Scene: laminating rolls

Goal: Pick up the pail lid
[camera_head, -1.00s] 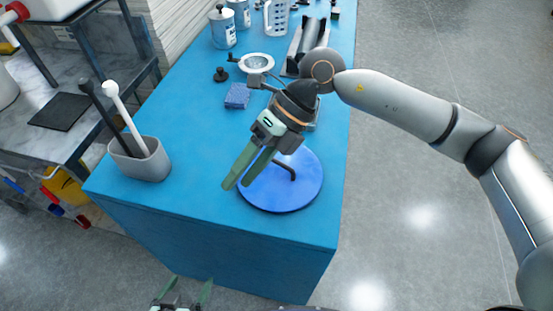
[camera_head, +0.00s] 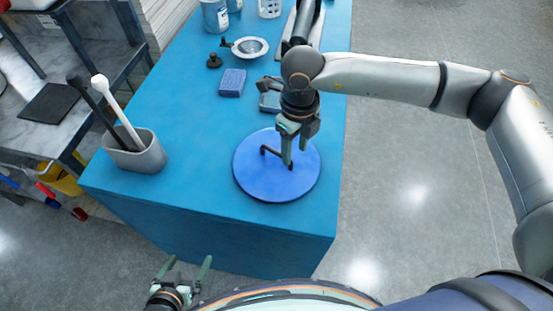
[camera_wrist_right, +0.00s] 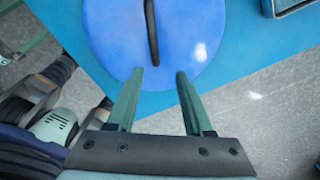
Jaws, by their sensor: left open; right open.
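The pail lid (camera_head: 252,184) is a round blue disc with a dark bar handle (camera_head: 268,151). It lies on the blue table near its front right corner. My right gripper (camera_head: 287,162) is open over the lid, close to the right end of the handle. In the right wrist view the lid (camera_wrist_right: 112,32) fills the top middle. The handle (camera_wrist_right: 151,30) runs up the picture there, ahead of and between the open fingertips (camera_wrist_right: 160,73); contact cannot be told. My left gripper (camera_head: 188,268) is open and empty, low in front of the table.
A grey holder (camera_head: 140,155) with a black and a white tool stands at the table's left. Behind the lid are a blue sponge (camera_head: 231,83), a metal strainer (camera_head: 250,47), a dark knob (camera_head: 214,61) and a tray (camera_head: 269,100).

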